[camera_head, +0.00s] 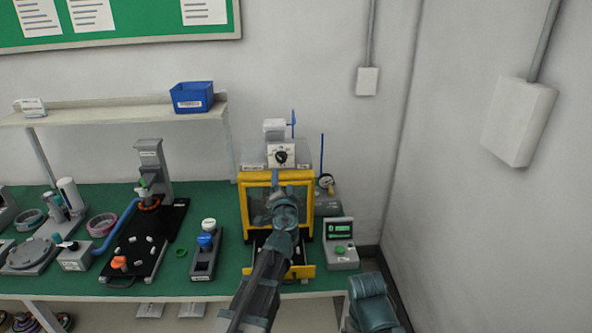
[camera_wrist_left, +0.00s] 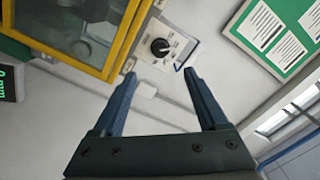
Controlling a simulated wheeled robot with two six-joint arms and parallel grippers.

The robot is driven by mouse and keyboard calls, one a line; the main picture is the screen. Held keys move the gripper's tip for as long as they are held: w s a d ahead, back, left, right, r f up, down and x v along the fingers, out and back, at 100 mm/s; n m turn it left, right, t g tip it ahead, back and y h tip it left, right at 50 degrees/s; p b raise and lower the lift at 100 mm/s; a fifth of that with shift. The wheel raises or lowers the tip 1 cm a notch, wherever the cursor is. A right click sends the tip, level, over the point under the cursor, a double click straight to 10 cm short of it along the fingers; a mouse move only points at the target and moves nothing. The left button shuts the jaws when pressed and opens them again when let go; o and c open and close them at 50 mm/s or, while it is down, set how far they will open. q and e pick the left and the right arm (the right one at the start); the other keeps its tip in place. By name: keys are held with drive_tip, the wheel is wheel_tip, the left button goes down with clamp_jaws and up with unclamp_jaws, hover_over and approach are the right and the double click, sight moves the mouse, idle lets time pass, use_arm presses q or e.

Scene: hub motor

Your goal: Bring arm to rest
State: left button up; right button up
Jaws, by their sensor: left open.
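My left arm (camera_head: 262,285) reaches up from the bottom of the head view to the front of a yellow-framed machine (camera_head: 247,213). My left gripper (camera_head: 277,190) is in front of that machine's window; its fingers are small there. In the left wrist view the left gripper (camera_wrist_left: 160,73) is open, with two blue fingers apart and nothing between them. The yellow frame (camera_wrist_left: 128,40) and a white panel with a black knob (camera_wrist_left: 160,47) lie beyond the fingers. A teal part of my own body (camera_head: 370,303) shows at the bottom right; no right gripper fingers show.
A green-topped bench (camera_head: 215,205) holds a black press fixture (camera_head: 145,240), a button box (camera_head: 205,250) and a grey box with a green display (camera_head: 340,243). A shelf with a blue bin (camera_head: 192,97) is behind. The wall at right is close; space before it is clear.

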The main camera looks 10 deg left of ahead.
use_arm(q)
drive_tip(key=s+d+f+n+g+y, duration=0.1)
drive_tip(key=s+d+f+n+g, duration=0.15)
drive_tip(key=s+f+g, duration=0.4)
drive_tip(key=s+d+f+n+g, duration=0.2)
drive_tip(key=s+f+n+g, duration=0.1)
drive_tip(key=s+f, duration=0.5)
drive_tip(key=s+d+f+m+g+h, duration=0.1)
drive_tip(key=s+d+f+g+h, duration=0.1)
drive_tip(key=s+d, duration=0.4)
drive_tip(key=s+d+f+m+g+h, duration=0.1)
drive_tip(key=s+d+f+g+h, duration=0.2)
drive_tip(key=s, duration=1.1)
drive_tip(key=d+f+g, duration=0.2)
drive_tip(key=d+g, duration=0.1)
drive_tip(key=shift+s, duration=0.3)
drive_tip(key=shift+f, duration=0.1)
